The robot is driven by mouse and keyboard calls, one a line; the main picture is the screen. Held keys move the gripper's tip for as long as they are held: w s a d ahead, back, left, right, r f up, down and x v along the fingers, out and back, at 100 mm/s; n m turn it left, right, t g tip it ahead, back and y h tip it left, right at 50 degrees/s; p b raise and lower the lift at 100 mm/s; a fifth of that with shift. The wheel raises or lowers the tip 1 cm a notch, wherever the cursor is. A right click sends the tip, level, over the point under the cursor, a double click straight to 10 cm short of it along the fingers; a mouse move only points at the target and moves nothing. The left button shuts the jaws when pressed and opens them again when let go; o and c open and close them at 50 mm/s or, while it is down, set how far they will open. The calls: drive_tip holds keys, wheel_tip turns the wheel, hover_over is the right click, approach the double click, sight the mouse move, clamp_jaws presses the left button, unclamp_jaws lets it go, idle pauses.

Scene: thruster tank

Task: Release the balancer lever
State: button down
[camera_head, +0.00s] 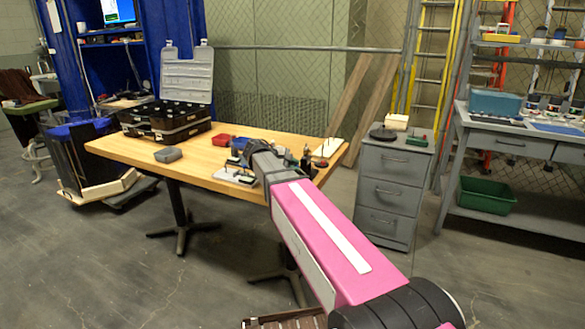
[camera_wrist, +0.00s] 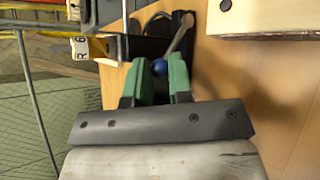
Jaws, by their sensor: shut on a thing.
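In the wrist view my gripper (camera_wrist: 160,80) has two green fingers. They are shut on the blue ball (camera_wrist: 159,67) at the end of the balancer lever (camera_wrist: 178,38). The lever's metal rod runs from the ball up and to the right, to a dark bracket (camera_wrist: 183,20) on the wooden table top. In the head view my arm reaches over the table's right part and hides the lever and my fingers.
A grey drawer cabinet (camera_head: 391,190) stands to the right. A pale block (camera_wrist: 270,18) is near the lever.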

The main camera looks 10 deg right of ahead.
drive_tip(key=c, duration=1)
unclamp_jaws()
drive_tip(key=shift+f, duration=0.1)
